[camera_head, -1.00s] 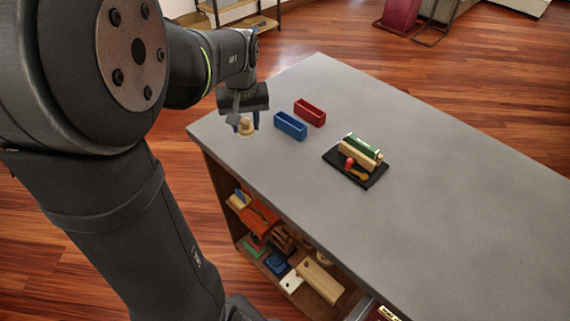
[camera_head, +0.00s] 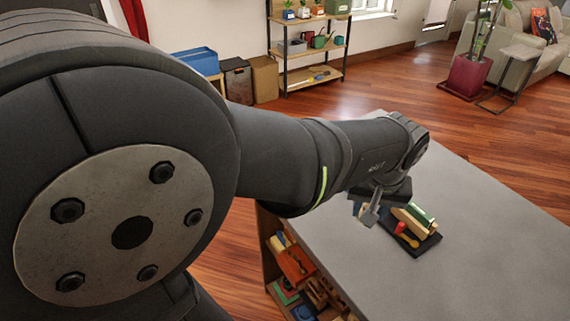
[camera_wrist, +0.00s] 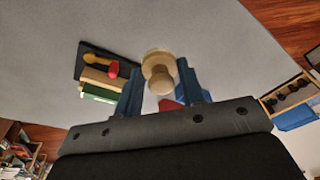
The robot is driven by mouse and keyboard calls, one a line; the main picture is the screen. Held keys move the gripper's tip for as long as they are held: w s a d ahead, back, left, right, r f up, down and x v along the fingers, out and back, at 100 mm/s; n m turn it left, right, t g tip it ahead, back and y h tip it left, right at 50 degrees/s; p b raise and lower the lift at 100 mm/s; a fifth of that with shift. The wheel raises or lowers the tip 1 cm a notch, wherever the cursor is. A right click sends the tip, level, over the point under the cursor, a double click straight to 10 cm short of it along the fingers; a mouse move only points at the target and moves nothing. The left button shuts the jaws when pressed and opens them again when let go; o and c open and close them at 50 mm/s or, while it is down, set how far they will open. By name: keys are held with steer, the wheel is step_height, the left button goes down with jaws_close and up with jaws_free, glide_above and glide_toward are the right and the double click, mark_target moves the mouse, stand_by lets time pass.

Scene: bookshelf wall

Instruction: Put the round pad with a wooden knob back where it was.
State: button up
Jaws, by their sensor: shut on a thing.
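My gripper (camera_wrist: 160,68) is shut on the round pad with a wooden knob (camera_wrist: 160,82); its pale knob and disc show between the blue fingers in the wrist view. In the head view, my gripper (camera_head: 369,212) hangs just left of a black mat (camera_head: 430,243), and the pad cannot be made out there. The mat also shows at the left in the wrist view (camera_wrist: 90,50). On it are a green-topped wooden block (camera_wrist: 99,87) and a red and yellow tool (camera_wrist: 97,59).
The grey tabletop (camera_head: 480,235) is mostly clear. A red tray (camera_wrist: 170,104) is partly hidden behind my fingers. A compartment below the table's left side holds several blocks (camera_head: 292,264). A rack (camera_head: 310,50) stands far behind.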

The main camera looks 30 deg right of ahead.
glide_above(334, 216)
steer(key=f, duration=0.5)
steer(key=shift+s+a+f, duration=0.25)
steer(key=shift+s+f, duration=0.05)
steer(key=shift+s, duration=0.05)
steer(key=shift+w+f, duration=0.1)
steer(key=shift+f, duration=1.95)
steer(key=shift+f, duration=0.15)
steer(key=o, duration=1)
steer(key=shift+c, duration=0.2)
step_height(334, 216, up, 12)
steer(key=s+a, duration=0.1)
steer(key=shift+s+a, duration=0.15)
steer(key=shift+s, duration=0.2)
